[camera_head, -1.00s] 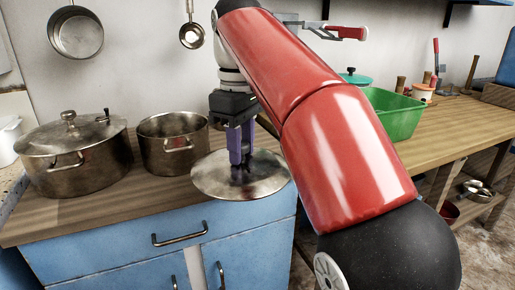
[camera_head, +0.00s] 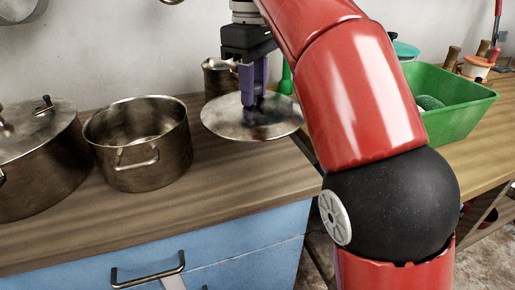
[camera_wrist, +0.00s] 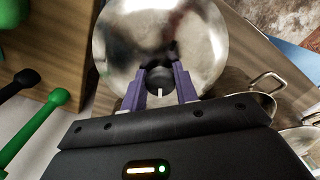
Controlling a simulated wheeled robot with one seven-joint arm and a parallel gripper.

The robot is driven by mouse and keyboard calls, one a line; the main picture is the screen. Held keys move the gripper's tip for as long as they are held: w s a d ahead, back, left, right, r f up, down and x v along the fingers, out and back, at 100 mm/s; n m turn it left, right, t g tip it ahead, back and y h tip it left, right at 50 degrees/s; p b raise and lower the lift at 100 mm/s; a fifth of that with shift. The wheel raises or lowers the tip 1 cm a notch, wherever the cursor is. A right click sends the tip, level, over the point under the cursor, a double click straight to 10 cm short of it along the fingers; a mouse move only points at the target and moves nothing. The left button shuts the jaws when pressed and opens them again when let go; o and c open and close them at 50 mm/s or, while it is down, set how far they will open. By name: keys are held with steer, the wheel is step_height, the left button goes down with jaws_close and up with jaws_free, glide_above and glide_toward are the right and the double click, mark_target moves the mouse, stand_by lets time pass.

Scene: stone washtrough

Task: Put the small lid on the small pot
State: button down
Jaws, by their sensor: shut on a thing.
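My gripper (camera_head: 252,101) is shut on the knob of a round metal lid (camera_head: 222,122), which hangs level above the wooden counter. In the wrist view the lid (camera_wrist: 125,35) fills the top middle, its dark knob between the fingers. An open metal pot (camera_head: 140,180) with side handles stands to the left of the lid, apart from it in the head view. Part of this pot (camera_wrist: 266,80) shows at the right of the wrist view. A smaller metal vessel (camera_head: 214,82) stands behind the lid, partly hidden by it and the gripper.
A large lidded pot (camera_head: 45,165) stands left of the open pot. A green bin (camera_head: 465,98) is on the wooden table at right. Green-handled items (camera_wrist: 58,98) show at left in the wrist view. The front counter strip (camera_head: 220,205) is clear.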

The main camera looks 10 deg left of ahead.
step_height(320, 180, down, 9)
steer(key=shift+s+r+b, duration=0.1)
steer(key=shift+b, duration=0.85)
steer(key=shift+f+p, duration=0.35)
steer(key=shift+f, duration=0.1)
steer(key=c, duration=1.1)
jaws_free()
steer(key=shift+f, duration=0.1)
